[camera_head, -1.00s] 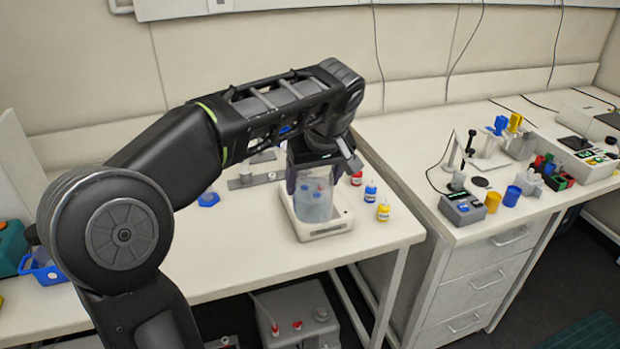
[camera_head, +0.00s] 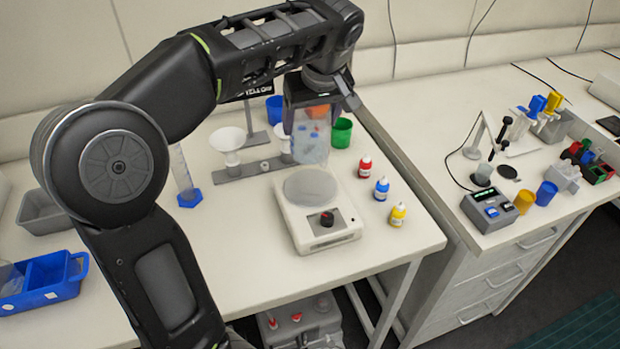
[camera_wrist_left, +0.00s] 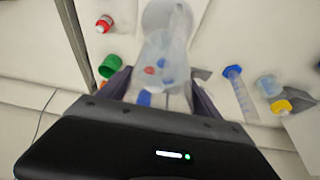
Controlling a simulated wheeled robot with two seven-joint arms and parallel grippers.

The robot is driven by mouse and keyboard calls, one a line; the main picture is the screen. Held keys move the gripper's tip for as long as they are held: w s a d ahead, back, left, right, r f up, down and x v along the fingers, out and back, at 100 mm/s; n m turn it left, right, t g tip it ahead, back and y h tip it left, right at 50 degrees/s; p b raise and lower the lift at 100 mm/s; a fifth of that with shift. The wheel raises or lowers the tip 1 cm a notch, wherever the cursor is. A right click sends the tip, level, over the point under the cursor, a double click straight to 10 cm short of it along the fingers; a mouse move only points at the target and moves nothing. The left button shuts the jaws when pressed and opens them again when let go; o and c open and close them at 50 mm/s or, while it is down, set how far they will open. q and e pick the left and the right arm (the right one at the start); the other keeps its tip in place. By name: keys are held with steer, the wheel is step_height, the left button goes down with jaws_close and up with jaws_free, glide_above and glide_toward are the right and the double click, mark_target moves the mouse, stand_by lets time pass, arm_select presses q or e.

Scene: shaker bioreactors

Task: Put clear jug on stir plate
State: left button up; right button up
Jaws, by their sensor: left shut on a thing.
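The clear jug (camera_head: 311,150) is held upright by my left gripper (camera_head: 312,118) in the head view. The jug also shows in the left wrist view (camera_wrist_left: 163,68), between the fingers of my left gripper (camera_wrist_left: 160,88). Red and blue spots show in or through its wall. The white stir plate (camera_head: 325,228), with a grey round top and dark red knob, stands on the bench. The jug's base appears just behind and above the round top; the exact gap is unclear. My right gripper is not in view.
Red (camera_head: 365,167), blue (camera_head: 381,188) and yellow (camera_head: 398,214) capped bottles stand right of the stir plate. A green cup (camera_head: 342,133) is behind. A funnel rack (camera_head: 250,171) and a blue-based cylinder (camera_head: 189,196) are left.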

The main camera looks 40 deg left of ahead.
mark_target(310, 144)
arm_select(q)
steer(key=shift+r, duration=0.1)
step_height(310, 144, down, 6)
steer(key=shift+f+p, duration=0.15)
steer(key=shift+p, duration=0.25)
step_height(310, 144, down, 4)
steer(key=shift+r+p, duration=0.25)
steer(key=shift+p, duration=0.05)
steer(key=shift+f, duration=0.1)
steer(key=shift+f, duration=0.1)
steer(key=shift+f, duration=0.15)
steer(key=o, duration=1.8)
